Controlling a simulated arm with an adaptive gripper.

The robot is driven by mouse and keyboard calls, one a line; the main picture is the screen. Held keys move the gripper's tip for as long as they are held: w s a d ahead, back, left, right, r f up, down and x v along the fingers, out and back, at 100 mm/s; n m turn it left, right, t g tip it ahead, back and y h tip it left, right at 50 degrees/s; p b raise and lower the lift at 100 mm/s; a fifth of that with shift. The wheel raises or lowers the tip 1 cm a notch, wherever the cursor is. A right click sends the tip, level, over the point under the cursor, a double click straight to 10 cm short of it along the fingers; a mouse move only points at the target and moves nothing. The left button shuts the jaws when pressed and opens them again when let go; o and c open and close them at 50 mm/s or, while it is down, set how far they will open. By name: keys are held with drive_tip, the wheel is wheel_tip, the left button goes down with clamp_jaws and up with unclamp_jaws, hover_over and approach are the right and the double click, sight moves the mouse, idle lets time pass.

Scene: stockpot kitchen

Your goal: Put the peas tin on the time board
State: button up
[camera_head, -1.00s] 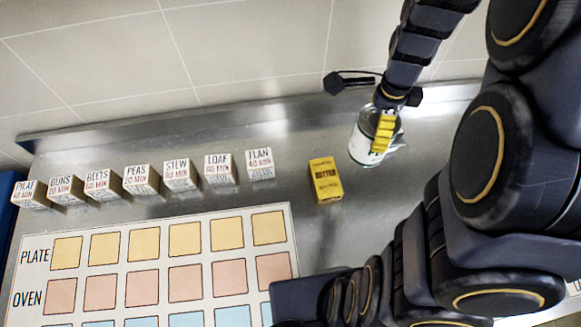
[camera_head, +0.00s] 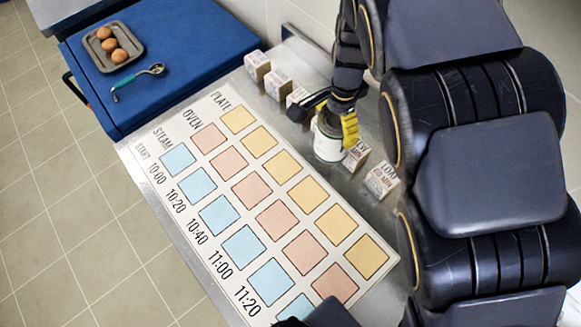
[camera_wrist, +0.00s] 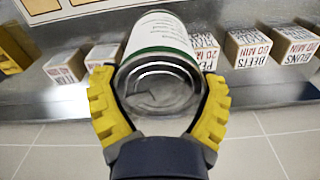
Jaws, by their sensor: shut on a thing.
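The tin (camera_head: 328,143), white with a green band, is in my gripper (camera_head: 345,128) at the back edge of the time board (camera_head: 232,190), among the row of small lettered blocks. Its name is not readable now. In the wrist view, the yellow fingers of my gripper (camera_wrist: 160,88) are shut on the tin (camera_wrist: 165,38) from both sides, with its metal end facing the camera. The board has yellow, pink and blue squares in PLATE, OVEN and STEAM rows, with start times along one edge. I cannot tell how high the tin is above the counter.
Lettered blocks stand close to the tin, including the LOAF block (camera_head: 382,179) and, in the wrist view, the BEETS block (camera_wrist: 252,47) and BUNS block (camera_wrist: 293,45). The visible board squares are empty.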

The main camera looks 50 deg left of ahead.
drive_tip(key=s+a+n, duration=0.6)
drive_tip(key=s+a, duration=0.5)
drive_tip(key=a, duration=0.1)
drive_tip(key=shift+s+f, duration=0.2)
drive_tip(key=shift+f, duration=4.05)
drive_tip(key=shift+f, duration=0.15)
drive_tip(key=o, duration=1)
wheel_tip(320, 180, up, 12)
drive_tip(key=shift+r, duration=0.15)
